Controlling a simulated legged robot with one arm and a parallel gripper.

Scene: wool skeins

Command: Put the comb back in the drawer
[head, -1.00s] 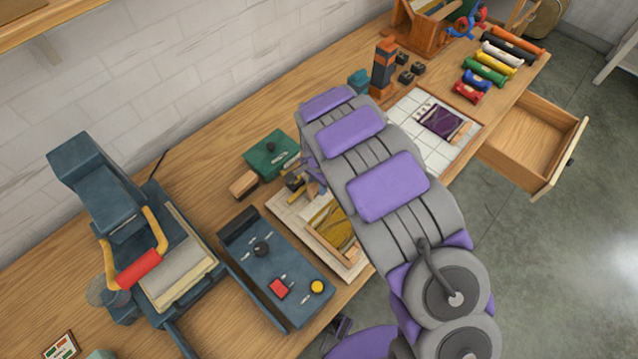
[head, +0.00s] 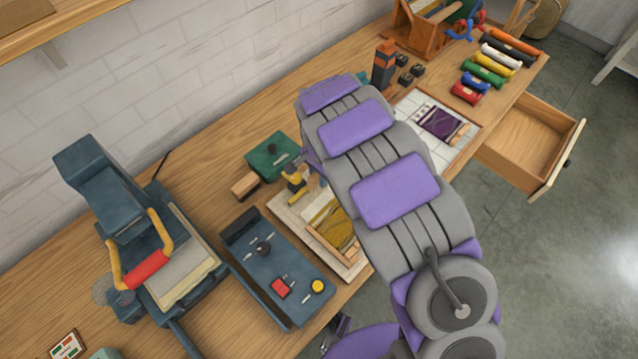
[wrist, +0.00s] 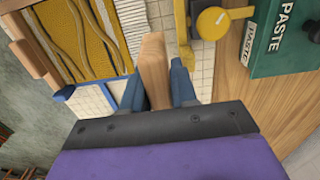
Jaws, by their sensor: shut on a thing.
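My gripper (wrist: 157,88) is shut on an upright-looking wooden piece, the comb (wrist: 153,62), in the wrist view. Only its plain wooden edge shows; I cannot see its teeth clearly. In the head view my arm covers most of the gripper, near the tile board at the middle of the bench. The drawer (head: 557,162) is pulled open at the right end of the bench. Its visible inside looks empty. The gripper is well to the left of the drawer.
A framed yellow weave (wrist: 85,40) lies beside the gripper, with a yellow-knobbed tool (wrist: 212,22) and a green paste box (wrist: 285,38) on the other side. Wool skeins (head: 484,70) lie near the drawer. A blue press (head: 150,230) and blue tray (head: 275,265) stand left.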

